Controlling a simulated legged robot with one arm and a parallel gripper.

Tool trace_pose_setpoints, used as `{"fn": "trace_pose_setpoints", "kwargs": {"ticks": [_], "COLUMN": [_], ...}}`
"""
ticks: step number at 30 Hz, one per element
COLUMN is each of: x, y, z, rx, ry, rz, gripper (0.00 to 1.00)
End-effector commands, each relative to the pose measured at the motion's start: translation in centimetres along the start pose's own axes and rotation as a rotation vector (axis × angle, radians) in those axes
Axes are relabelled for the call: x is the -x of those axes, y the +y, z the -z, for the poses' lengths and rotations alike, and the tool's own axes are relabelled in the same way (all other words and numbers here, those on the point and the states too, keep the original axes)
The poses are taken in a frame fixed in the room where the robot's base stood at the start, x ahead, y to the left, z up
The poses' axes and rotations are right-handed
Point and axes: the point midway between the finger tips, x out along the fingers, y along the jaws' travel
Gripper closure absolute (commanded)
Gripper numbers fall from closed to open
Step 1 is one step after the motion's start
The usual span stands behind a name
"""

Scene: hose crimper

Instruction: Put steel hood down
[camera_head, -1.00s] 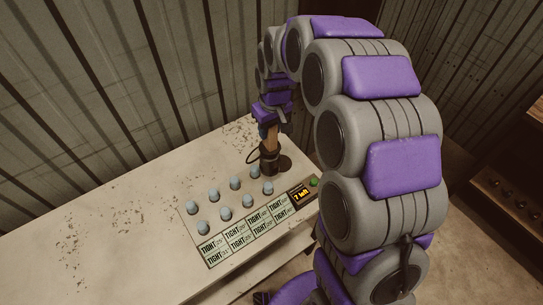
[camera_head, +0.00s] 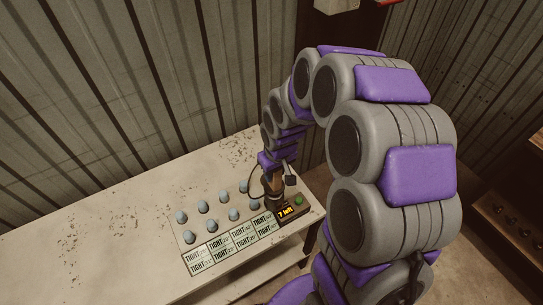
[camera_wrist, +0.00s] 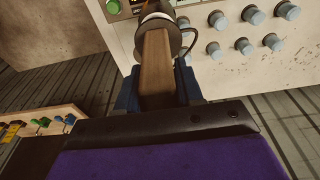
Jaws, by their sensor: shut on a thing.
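My gripper (camera_wrist: 157,92) is shut on the brown handle (camera_wrist: 155,62) of a tool with a dark collar and a pale ring at its far end. In the head view the tool (camera_head: 273,198) is roughly upright, over the right end of the button panel, with a dark lower part. A dark cable (camera_wrist: 187,48) runs beside it. I cannot tell whether its end touches the panel. No part is clearly recognisable as the steel hood; the tool's end may be it.
The panel (camera_head: 180,228) carries several grey-blue caps (camera_head: 203,207), rows of TIGHT labels (camera_head: 232,241) and a lit "7 left" display (camera_head: 288,213) beside a green button (camera_head: 299,200). The pale table (camera_head: 80,240) is clear to the left. A metal wall (camera_head: 130,80) stands behind.

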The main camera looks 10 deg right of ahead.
Motion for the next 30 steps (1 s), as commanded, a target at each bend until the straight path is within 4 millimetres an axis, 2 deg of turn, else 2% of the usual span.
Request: {"fn": "trace_pose_setpoints", "kwargs": {"ticks": [9,18,24,30], "x": [-1.4,-2.4,-2.8,-3.8], "y": [2.5,5.4,6.0,5.9], "z": [5.5,9.7,10.9,11.0], "rx": [0.002,0.001,0.002,0.003], "ry": [0.003,0.006,0.001,-0.002], "rz": [-0.003,0.001,0.001,-0.001], "gripper": [1.00,1.00,1.00,1.00]}}
